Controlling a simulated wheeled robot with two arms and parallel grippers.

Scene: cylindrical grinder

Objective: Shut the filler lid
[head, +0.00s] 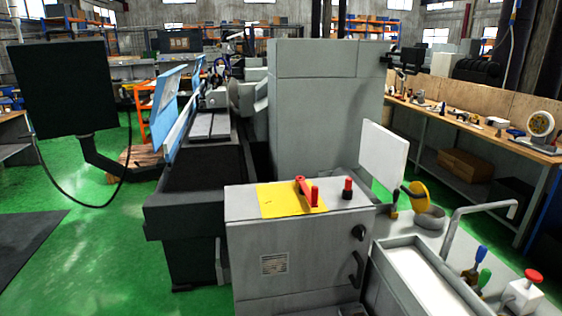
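A round yellow lid (418,196), which looks like the filler lid, stands tilted up at the left side of a short round grey neck (430,219). The lid is open and does not cover the neck. Both are on the grey unit at the right, behind the open rectangular tray (425,277). The lid's hinge is too small to make out. Neither of my grippers is in view.
A grey cabinet (285,240) with a red lever (307,191) on a yellow plate stands in front. A white panel (384,157) stands upright left of the lid. A bent grey rail (482,212), coloured handles (481,256) and a red button (533,276) are to the right.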

